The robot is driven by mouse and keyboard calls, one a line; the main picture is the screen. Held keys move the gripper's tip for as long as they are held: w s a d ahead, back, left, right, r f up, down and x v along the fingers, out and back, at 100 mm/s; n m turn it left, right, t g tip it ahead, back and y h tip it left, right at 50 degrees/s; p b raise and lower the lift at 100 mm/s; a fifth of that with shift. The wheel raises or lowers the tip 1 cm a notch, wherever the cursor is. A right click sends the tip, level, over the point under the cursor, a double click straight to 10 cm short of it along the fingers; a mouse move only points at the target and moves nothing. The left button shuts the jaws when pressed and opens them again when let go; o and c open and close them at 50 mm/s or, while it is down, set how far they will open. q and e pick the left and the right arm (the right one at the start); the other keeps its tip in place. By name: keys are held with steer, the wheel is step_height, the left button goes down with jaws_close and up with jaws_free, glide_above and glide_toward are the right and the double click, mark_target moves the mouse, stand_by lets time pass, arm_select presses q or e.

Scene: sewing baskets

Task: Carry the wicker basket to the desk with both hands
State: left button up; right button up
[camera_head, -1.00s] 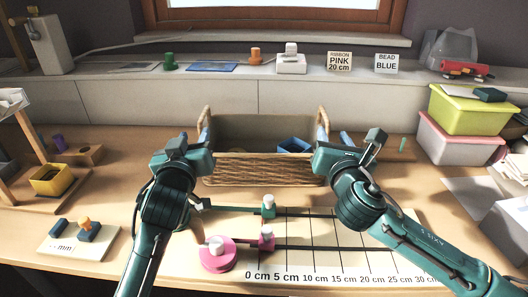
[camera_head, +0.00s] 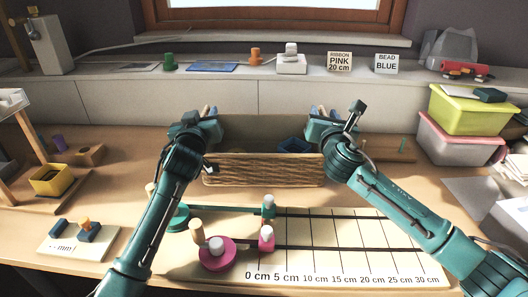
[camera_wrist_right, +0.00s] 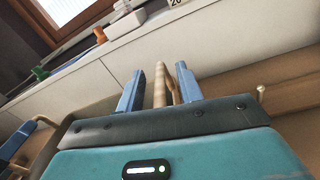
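The wicker basket (camera_head: 262,170) stands on the work surface behind the ruled board, with a dark lining and a blue item (camera_head: 294,146) inside. My right gripper (camera_head: 323,111) is at its right handle. In the right wrist view, the blue fingers (camera_wrist_right: 160,85) stand apart on both sides of the wicker handle (camera_wrist_right: 160,84), with a gap showing on the left. My left gripper (camera_head: 209,111) is at the basket's left handle; its body hides most of that handle and its grip. The basket's side ends are partly covered by my grippers.
The ruled board (camera_head: 350,240) in front carries a pink spool (camera_head: 217,254), a green spool and sliders. A yellow bin (camera_head: 62,180) is at left. Stacked lime (camera_head: 465,110) and pink (camera_head: 455,145) boxes stand at right. A shelf with cards (camera_head: 339,61) runs behind.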

arm_select(q)
steer(key=shift+c, duration=0.5)
arm_select(e)
steer(key=shift+c, duration=0.5)
arm_select(q)
jaws_close()
arm_select(e)
jaws_close()
arm_select(q)
steer(key=shift+r, duration=0.15)
arm_select(e)
steer(key=shift+r, duration=0.15)
